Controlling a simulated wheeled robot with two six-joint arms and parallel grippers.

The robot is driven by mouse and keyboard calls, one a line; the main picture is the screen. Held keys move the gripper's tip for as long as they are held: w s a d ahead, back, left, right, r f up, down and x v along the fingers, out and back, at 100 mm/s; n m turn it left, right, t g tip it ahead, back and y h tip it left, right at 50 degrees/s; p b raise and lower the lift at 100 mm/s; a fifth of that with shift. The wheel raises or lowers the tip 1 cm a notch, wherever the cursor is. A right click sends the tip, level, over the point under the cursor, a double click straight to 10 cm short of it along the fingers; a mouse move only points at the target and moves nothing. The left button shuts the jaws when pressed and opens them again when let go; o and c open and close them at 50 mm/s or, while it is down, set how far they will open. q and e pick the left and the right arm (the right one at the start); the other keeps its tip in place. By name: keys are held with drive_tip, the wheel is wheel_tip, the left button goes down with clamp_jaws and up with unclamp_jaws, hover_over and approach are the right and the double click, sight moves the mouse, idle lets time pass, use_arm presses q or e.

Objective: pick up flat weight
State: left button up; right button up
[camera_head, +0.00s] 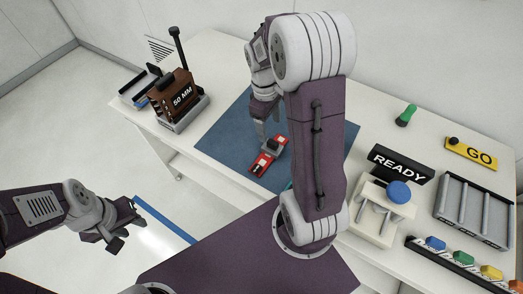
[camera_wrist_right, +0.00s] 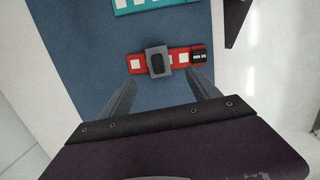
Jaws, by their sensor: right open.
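The flat weight appears to be a grey block with a dark raised grip (camera_wrist_right: 158,60), lying across a red strip with white squares (camera_wrist_right: 137,65). In the head view the block (camera_head: 272,146) and red strip (camera_head: 261,165) lie on the blue mat. My right gripper (camera_wrist_right: 161,78) is open, its two fingers apart and empty, just short of the block in the wrist view. In the head view its fingers (camera_head: 268,132) point down close to the block; whether they touch cannot be told. My left gripper (camera_head: 124,236) hangs off the table at lower left, its opening unclear.
A small black labelled block (camera_wrist_right: 199,57) sits at the red strip's end. A teal strip (camera_wrist_right: 160,4) lies parallel. Around the blue mat (camera_head: 222,140) stand a brown 50 MM block (camera_head: 172,97), a READY sign (camera_head: 400,163), a blue-button stand (camera_head: 378,208) and a grey rack (camera_head: 472,210).

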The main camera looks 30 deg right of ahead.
sight(273, 142)
drive_tip(key=shift+s+d+f, duration=0.2)
drive_tip(key=shift+d+f, duration=0.2)
drive_tip(key=shift+f, duration=0.05)
wheel_tip(273, 142, down, 3)
drive_tip(key=shift+s+f, duration=0.1)
drive_tip(key=shift+s, duration=0.05)
drive_tip(key=shift+f, duration=0.35)
wheel_tip(273, 142, down, 5)
drive_tip(key=shift+s+d+f, duration=0.1)
clamp_jaws()
